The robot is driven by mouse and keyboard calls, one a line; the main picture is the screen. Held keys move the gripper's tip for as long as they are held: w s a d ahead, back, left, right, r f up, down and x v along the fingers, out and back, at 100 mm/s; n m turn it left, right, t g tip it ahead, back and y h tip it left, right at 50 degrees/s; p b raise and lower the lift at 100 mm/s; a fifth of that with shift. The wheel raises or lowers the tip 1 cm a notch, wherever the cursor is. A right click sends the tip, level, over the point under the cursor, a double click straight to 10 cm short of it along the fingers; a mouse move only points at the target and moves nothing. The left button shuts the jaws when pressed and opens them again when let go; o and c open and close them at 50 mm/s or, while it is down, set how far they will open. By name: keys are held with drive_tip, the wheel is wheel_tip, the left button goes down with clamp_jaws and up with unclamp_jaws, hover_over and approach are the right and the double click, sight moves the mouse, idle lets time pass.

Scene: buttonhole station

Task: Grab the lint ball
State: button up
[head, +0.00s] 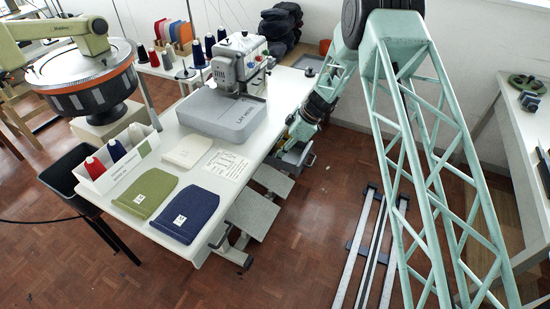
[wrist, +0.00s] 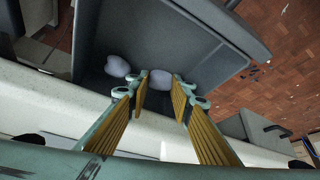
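One lint ball (wrist: 117,66) is left of my left finger. The other lint ball (wrist: 161,79) shows in the gap between my fingertips, and I cannot tell whether it is between them or just beyond. My gripper (wrist: 160,84) is open, with ribbed yellow pads on both fingers, and points into the bin. In the head view the bin (head: 297,157) shows low beside the table's right side; the lint balls cannot be seen there.
The white table (head: 285,100) carries a sewing machine (head: 238,68), a green cloth piece (head: 147,193) and a blue one (head: 188,213). Grey pedals (head: 252,213) are below. The table's pale edge (wrist: 60,100) runs close to my fingers. Open floor lies right of the bin.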

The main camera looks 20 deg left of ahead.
drive_tip(key=shift+c, duration=1.4)
drive_tip(key=shift+d, duration=0.1)
drive_tip(key=shift+w+d+r, duration=0.2)
drive_tip(key=shift+d+r, duration=0.25)
drive_tip(key=shift+r, duration=0.1)
drive_tip(key=w+d+r+p, duration=0.1)
drive_tip(key=d+r, duration=0.2)
drive_tip(key=d, duration=0.3)
drive_tip(key=w+d+r+p, duration=0.1)
drive_tip(key=w+d+r, duration=0.1)
drive_tip(key=d+r, duration=0.2)
drive_tip(key=shift+w+d, duration=0.25)
drive_tip(key=shift+d, duration=0.95)
